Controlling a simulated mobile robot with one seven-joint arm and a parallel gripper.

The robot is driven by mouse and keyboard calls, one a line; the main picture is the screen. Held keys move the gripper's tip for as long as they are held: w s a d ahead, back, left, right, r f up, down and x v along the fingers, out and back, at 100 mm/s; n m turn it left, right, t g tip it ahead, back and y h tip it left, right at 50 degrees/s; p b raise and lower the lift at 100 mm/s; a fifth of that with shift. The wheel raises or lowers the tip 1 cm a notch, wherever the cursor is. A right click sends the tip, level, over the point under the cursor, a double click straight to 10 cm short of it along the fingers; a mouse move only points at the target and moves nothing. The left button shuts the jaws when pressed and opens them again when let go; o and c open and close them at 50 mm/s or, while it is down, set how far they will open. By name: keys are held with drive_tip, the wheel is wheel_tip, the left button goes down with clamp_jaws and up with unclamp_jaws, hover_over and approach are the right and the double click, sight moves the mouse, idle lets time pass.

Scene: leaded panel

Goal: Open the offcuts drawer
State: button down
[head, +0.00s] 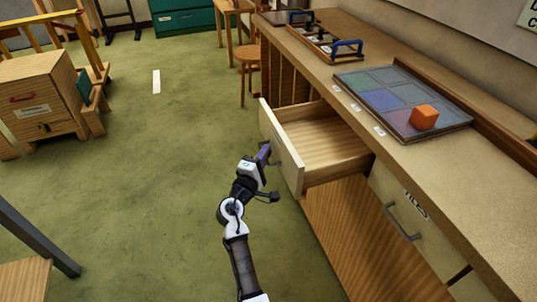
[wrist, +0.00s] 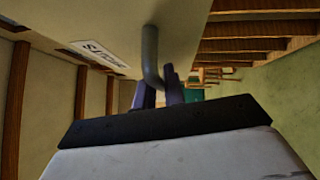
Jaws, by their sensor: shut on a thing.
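The offcuts drawer (head: 289,164) is pulled well out of the bench, and its pale wooden inside looks empty in the head view. In the wrist view its front (wrist: 180,22) fills the top, with a partly readable label (wrist: 98,52). The grey bar handle (wrist: 150,52) runs down between the two dark fingers of my gripper (wrist: 160,94). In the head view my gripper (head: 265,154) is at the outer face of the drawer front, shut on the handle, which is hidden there.
A second drawer (head: 395,212), shut, is nearer. A wooden stool (head: 247,55) stands beyond. Green floor (head: 150,190) left of my arm is clear.

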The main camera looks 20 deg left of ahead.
drive_tip(key=c, duration=1.8)
unclamp_jaws()
drive_tip(key=shift+o, duration=0.2)
drive_tip(key=s+a+f+b, duration=0.1)
drive_tip(key=s+b, duration=0.1)
drive_tip(key=s, duration=1.1)
drive_tip(key=shift+s+a+f+b, duration=0.3)
drive_tip(key=shift+a+f, duration=0.05)
drive_tip(key=shift+f, duration=0.05)
